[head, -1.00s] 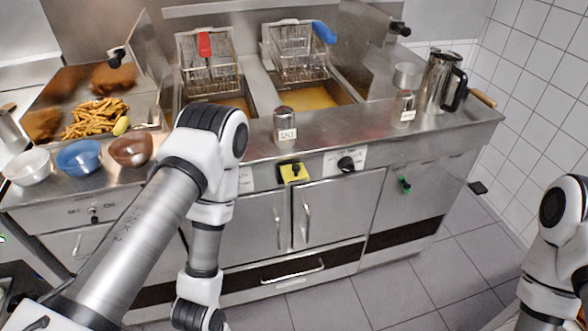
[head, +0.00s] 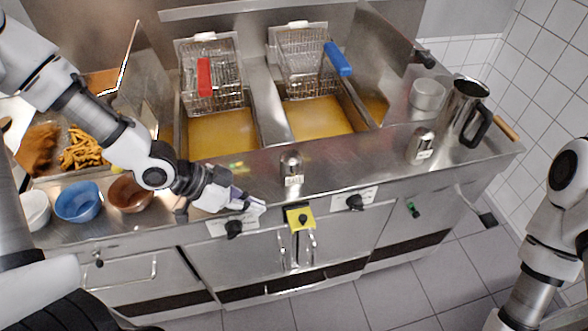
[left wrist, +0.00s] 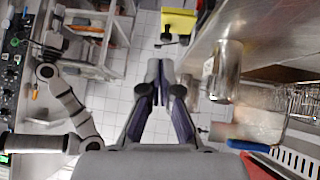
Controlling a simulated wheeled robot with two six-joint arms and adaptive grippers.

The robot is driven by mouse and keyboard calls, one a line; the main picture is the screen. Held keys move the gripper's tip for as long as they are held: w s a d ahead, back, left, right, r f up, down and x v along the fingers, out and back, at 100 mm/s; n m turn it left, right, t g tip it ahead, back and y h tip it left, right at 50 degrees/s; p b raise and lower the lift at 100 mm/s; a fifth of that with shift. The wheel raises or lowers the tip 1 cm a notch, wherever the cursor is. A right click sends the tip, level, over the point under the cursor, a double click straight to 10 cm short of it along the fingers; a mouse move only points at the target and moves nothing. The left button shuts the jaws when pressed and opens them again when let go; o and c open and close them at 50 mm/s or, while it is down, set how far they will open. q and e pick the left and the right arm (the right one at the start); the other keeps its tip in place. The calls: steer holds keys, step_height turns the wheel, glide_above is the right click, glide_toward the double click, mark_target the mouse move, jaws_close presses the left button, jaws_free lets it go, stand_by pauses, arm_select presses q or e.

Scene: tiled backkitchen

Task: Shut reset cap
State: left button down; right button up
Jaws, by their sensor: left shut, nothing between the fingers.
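A small yellow plate (head: 291,215) with a black knob-like part (head: 303,218) sits on the fryer's steel front, below the salt shaker. It also shows at the top of the left wrist view (left wrist: 178,20), with a dark part beside it. I take this to be the reset cap; whether its cap stands open I cannot tell. My left gripper (head: 259,207) is shut and empty, just left of the yellow plate and apart from it. Its fingers (left wrist: 159,75) are together in the left wrist view. My right arm shows at the right edge; its gripper is out of view.
Black knobs (head: 234,228) (head: 355,202) flank the plate. A salt shaker (head: 291,169) stands on the counter edge above it. Oil vats with baskets (head: 212,75) lie behind. Bowls (head: 78,201) stand left, a steel jug (head: 463,112) right. The floor in front is clear.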

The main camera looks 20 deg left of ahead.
arm_select(q)
step_height(320, 180, up, 5)
steer(key=t, duration=0.1)
glide_above(294, 224)
steer(key=f, duration=0.6)
steer(key=shift+s+a+f, duration=0.2)
steer(key=shift+a+f, duration=0.05)
steer(key=shift+a, duration=0.05)
steer(key=f, duration=0.3)
steer(key=shift+w+d+f, duration=0.2)
steer(key=shift+d+f, duration=0.1)
steer(key=shift+f, duration=0.05)
steer(key=shift+a+f, duration=0.1)
steer(key=shift+f, duration=0.25)
arm_select(e)
steer(key=shift+s+d+r, duration=0.15)
steer(key=shift+s+r, duration=0.2)
steer(key=shift+r, duration=0.4)
steer(key=shift+d, duration=0.1)
steer(key=shift+f, duration=0.1)
